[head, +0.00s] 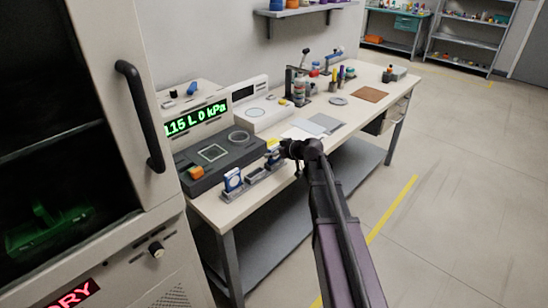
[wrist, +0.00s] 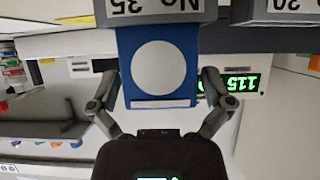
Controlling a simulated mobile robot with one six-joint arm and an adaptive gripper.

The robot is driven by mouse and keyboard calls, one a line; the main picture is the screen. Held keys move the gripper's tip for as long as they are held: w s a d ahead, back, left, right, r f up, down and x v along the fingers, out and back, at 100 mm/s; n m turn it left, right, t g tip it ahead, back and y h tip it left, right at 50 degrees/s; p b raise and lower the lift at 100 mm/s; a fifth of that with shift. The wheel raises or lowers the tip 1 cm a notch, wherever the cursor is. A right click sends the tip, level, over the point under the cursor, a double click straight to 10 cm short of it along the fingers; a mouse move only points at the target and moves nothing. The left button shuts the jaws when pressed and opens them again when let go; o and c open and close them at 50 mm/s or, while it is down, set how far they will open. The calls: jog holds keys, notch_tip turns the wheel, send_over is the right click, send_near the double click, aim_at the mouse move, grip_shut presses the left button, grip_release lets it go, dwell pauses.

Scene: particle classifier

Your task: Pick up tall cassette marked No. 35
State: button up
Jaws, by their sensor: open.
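In the wrist view, which is upside down, a blue tall cassette (wrist: 123,60) with a round pale disc stands in a grey holder (wrist: 200,10) labelled No 35. My gripper (wrist: 159,80) is open, with one finger on each side of the cassette's free end. I cannot tell how deep the cassette sits between the fingers or whether they touch it. In the head view my gripper (head: 286,150) is at the bench's front edge, beside a small blue-and-white cassette (head: 273,160); its label is too small to read.
A second holder (wrist: 275,10), with 30 readable, is beside No 35. Another blue-and-white cassette (head: 233,180) stands left on the bench (head: 225,208). A dark instrument (head: 215,155) with a green display (head: 195,118) is behind. A cabinet (head: 165,225) stands at left; floor at right is clear.

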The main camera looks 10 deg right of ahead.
aim_at(274, 146)
jog(key=c, duration=0.9)
jog(key=shift+r, duration=0.15)
jog(key=shift+r+p, duration=0.9)
jog(key=shift+p, duration=0.1)
jog(key=shift+r+p, duration=0.8)
jog(key=s+d, duration=0.2)
jog(key=s, duration=0.2)
jog(key=s+d+r+p, duration=0.1)
jog(key=s+d, duration=0.2)
jog(key=s, duration=0.2)
jog(key=s+d, duration=0.2)
jog(key=s, duration=0.3)
jog(key=shift+d+r, duration=0.2)
jog(key=shift+d, duration=0.2)
